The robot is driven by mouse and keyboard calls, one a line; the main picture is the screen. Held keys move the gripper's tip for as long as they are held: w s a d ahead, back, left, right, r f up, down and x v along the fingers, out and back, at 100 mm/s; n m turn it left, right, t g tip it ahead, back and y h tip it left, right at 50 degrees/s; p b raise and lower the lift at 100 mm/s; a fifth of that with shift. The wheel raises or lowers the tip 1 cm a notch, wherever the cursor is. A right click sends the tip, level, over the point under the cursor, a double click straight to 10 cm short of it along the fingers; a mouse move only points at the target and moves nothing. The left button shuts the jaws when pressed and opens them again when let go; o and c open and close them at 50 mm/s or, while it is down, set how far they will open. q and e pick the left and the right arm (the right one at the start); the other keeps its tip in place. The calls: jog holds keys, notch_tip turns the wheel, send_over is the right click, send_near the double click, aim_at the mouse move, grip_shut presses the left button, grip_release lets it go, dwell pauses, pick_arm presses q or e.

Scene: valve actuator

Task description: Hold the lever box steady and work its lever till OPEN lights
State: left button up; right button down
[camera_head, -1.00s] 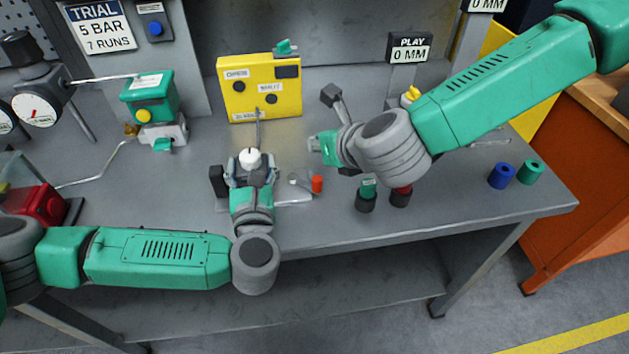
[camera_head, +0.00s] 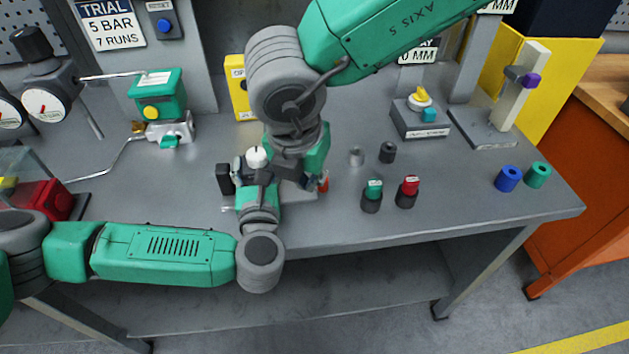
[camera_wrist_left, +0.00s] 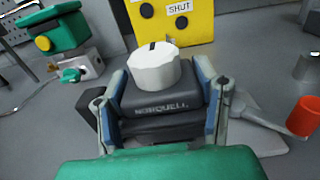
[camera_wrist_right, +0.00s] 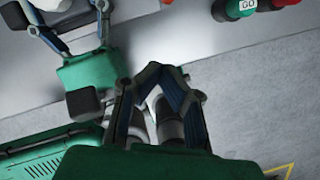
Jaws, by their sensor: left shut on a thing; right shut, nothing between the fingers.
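The lever box (camera_wrist_left: 155,102), dark grey with a white knob (camera_wrist_left: 158,70) on top, stands on the bench. My left gripper (camera_head: 257,176) is shut on its sides, with one finger on each side in the left wrist view. An orange lever tip (camera_wrist_left: 303,116) lies to the box's right; it also shows in the head view (camera_head: 323,182). My right gripper (camera_wrist_right: 168,72) is shut and empty, low beside the box near the lever tip; contact cannot be told. The yellow panel (camera_wrist_left: 200,25) behind carries a SHUT label and dark round spots.
Green (camera_head: 373,190) and red (camera_head: 408,188) capped pieces stand right of my right gripper. Blue (camera_head: 508,178) and green (camera_head: 538,174) cylinders stand near the right edge. A green valve unit (camera_head: 157,95) stands back left. My right arm covers most of the panel in the head view.

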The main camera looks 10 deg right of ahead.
jog(key=x, duration=0.8)
jog(key=shift+f, duration=0.2)
jog(key=w, duration=0.1)
jog(key=w+d+f, duration=0.1)
jog(key=w, duration=0.1)
jog(key=shift+d, duration=0.2)
jog(key=shift+w+d, duration=0.3)
jog(key=shift+w, duration=0.15)
jog(key=shift+w+d+n, duration=0.25)
jog(key=shift+d+n, duration=0.1)
jog(key=shift+n, duration=0.25)
jog(key=shift+w+d+n+y, duration=0.25)
jog(key=shift+w+d+n, duration=0.15)
jog(key=shift+n, duration=0.35)
jog(key=shift+w+d+n+y, duration=0.25)
jog(key=shift+d+n, duration=0.2)
jog(key=shift+n, duration=0.3)
jog(key=shift+w+d, duration=0.3)
jog(key=shift+w, duration=0.1)
